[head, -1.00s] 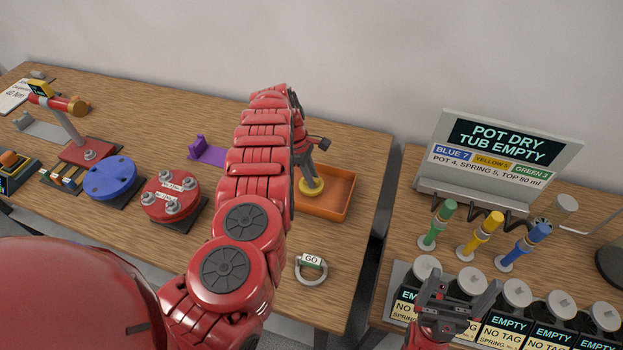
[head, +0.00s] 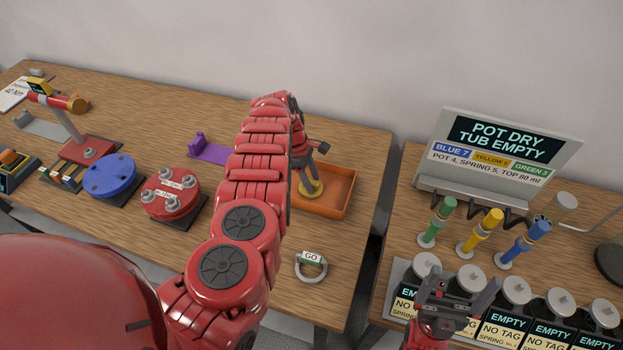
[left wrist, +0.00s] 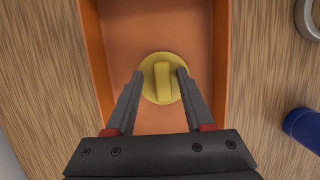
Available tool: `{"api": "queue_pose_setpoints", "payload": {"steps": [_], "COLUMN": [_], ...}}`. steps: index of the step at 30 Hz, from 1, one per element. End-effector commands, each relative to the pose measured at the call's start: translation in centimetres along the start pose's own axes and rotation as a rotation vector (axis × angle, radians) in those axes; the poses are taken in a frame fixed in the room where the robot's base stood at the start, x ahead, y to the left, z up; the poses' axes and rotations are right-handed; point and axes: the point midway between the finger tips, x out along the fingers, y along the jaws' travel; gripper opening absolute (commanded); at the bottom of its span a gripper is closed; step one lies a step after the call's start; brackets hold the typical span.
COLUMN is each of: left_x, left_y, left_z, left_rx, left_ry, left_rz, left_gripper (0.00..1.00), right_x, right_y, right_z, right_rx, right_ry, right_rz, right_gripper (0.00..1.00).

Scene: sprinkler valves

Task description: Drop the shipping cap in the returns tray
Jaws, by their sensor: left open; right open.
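The yellow shipping cap (left wrist: 162,78) is a round disc with a raised grip bar. In the left wrist view it lies in the orange returns tray (left wrist: 218,60), between and a little beyond my left fingertips. My left gripper (left wrist: 160,78) is open and points down over the tray. In the head view the cap (head: 311,190) shows at the left part of the tray (head: 345,205), partly hidden by my left gripper (head: 312,172). Whether the fingers touch the cap is not clear. My right gripper (head: 458,290) is open and empty above the right table's front.
A GO ring (head: 311,267) lies in front of the tray. A red flange (head: 171,193), blue disc (head: 110,176) and purple bracket (head: 207,148) stand left. Green, yellow and blue valves and several EMPTY pots are on the right table, across a gap.

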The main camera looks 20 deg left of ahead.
Motion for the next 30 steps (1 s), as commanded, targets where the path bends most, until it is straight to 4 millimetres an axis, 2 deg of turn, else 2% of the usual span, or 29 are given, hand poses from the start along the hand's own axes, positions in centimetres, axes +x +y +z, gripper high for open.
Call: {"api": "queue_pose_setpoints", "payload": {"steps": [5,10,24,30], "left_x": [-0.6,-2.1,-10.7,-12.2], "left_y": [0.0,0.1,0.1,0.1], "left_z": [0.2,0.1,0.0,0.1], "left_rx": [0.000,-0.001,0.001,0.000], "left_ry": [0.000,-0.001,0.000,0.000], "left_rz": [0.000,0.001,0.003,0.002], "left_gripper": [0.54,0.54,0.54,0.54], "right_x": [0.6,-0.4,-3.6,-3.9], "right_y": [0.0,0.0,-0.2,-0.2], "right_z": [-0.1,0.1,0.6,0.7], "right_rx": [0.000,0.000,0.000,0.000], "right_ry": [0.000,0.000,0.000,0.000], "right_rz": [0.000,0.000,0.000,0.000], "right_gripper": [1.00,1.00,1.00,1.00]}}
